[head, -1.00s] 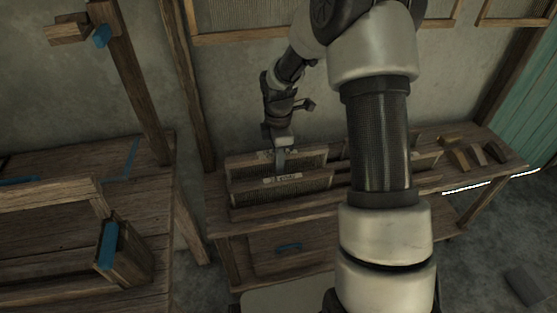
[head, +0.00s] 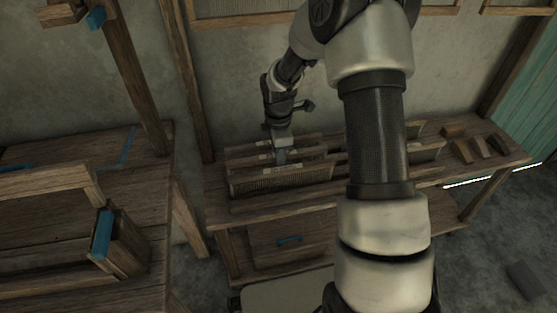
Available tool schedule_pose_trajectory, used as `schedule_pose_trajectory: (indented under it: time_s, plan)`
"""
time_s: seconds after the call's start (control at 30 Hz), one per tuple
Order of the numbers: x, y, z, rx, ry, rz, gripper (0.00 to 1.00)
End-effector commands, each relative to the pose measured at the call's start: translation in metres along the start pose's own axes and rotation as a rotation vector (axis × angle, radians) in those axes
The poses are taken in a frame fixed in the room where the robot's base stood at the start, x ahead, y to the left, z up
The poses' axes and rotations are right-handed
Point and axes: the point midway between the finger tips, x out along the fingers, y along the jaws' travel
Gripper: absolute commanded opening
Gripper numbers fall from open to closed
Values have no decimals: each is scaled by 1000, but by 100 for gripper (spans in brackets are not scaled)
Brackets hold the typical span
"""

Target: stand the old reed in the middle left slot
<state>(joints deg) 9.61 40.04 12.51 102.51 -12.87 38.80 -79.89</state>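Several wood-framed reeds with dark mesh stand upright in the left part of a rack on the low bench. The front left reed (head: 255,185) shows its mesh face, with other reeds (head: 300,143) close behind it. Pale labels sit on the top bars. My gripper (head: 280,160) points down at the top bars near the middle of this left group. Its fingertips are small, dark and partly hidden among the bars, so I cannot tell whether they hold a reed. I cannot tell which reed is the old one or see the slots clearly.
My arm hides the middle of the rack. More reeds (head: 425,152) show to its right, and several wooden blocks (head: 470,149) lie at the bench's right end. The wooden loom (head: 80,225) stands at left. The wall is close behind the bench (head: 300,205).

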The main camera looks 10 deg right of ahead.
Motion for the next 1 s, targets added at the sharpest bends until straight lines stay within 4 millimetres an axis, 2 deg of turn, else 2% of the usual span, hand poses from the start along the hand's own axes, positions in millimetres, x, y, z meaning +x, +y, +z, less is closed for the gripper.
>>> schedule_pose_trajectory:
  time_s: [0.3, 0.47, 1.0]
  plan:
    - [0, 0, 0, 0, 0, -1, 36]
    - [-14, 0, 0, 1, 0, 2, 36]
    - [-139, 1, 0, 0, 0, 4, 36]
